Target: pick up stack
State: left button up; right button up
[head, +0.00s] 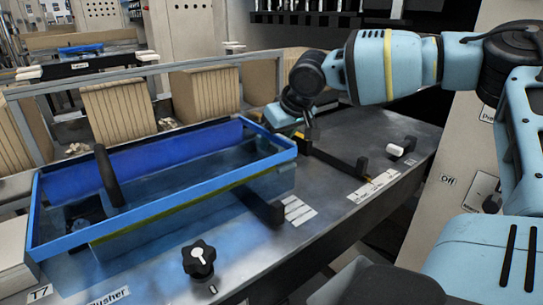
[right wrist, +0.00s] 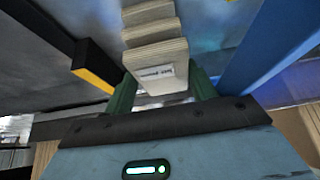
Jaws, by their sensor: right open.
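A tan stack (right wrist: 155,50) of folded kraft paper with a small printed label shows in the right wrist view. Its near end lies between the two green fingers of my right gripper (right wrist: 163,88), which is open. I cannot tell whether the fingers touch it. In the head view my right gripper (head: 281,117) is beyond the blue-framed guard's right end, and its fingers are hidden. My left gripper is not in view.
The blue-framed clear guard (head: 165,215) covers the left of the metal table (head: 330,190). A black knob (head: 199,258) stands at the front and a dark upright handle (head: 108,175) at the left. A black bar with a yellow edge (right wrist: 92,68) lies left of the fingers.

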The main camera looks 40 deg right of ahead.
jog(key=shift+r, duration=0.1)
jog(key=c, duration=0.6)
notch_tip(320, 180, up, 10)
jog(key=shift+f, duration=0.1)
dwell(0.4)
